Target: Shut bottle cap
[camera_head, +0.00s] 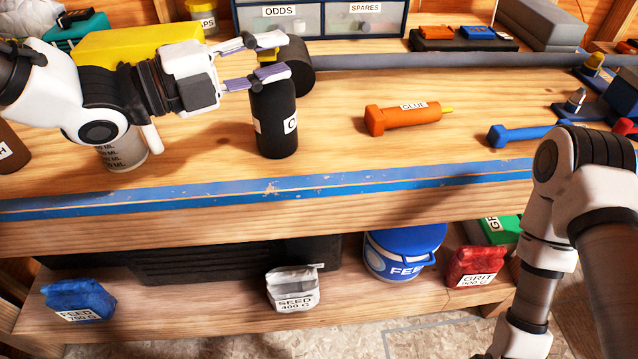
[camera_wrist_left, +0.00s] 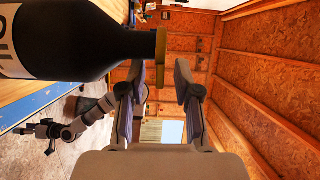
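A black bottle (camera_head: 274,125) with a white label stands upright on the workbench. Its yellow cap (camera_head: 267,57) shows between the fingers of my left gripper (camera_head: 268,60), which is open around the bottle's top. In the left wrist view the bottle (camera_wrist_left: 80,45) lies across the upper left, with its brownish-yellow cap (camera_wrist_left: 161,57) near the gap between the open fingertips (camera_wrist_left: 160,75). I cannot tell how tightly the cap sits. My right gripper (camera_wrist_left: 40,132) shows small in the left wrist view, apparently open and empty, away from the bottle.
A dark round object (camera_head: 300,66) is close behind the bottle. An orange glue tube (camera_head: 403,118) lies to its right, and a blue tool (camera_head: 515,134) further right. A beaker (camera_head: 125,150) stands under my left arm. Drawers (camera_head: 320,18) stand behind. Bare bench lies between the bottle and the glue tube.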

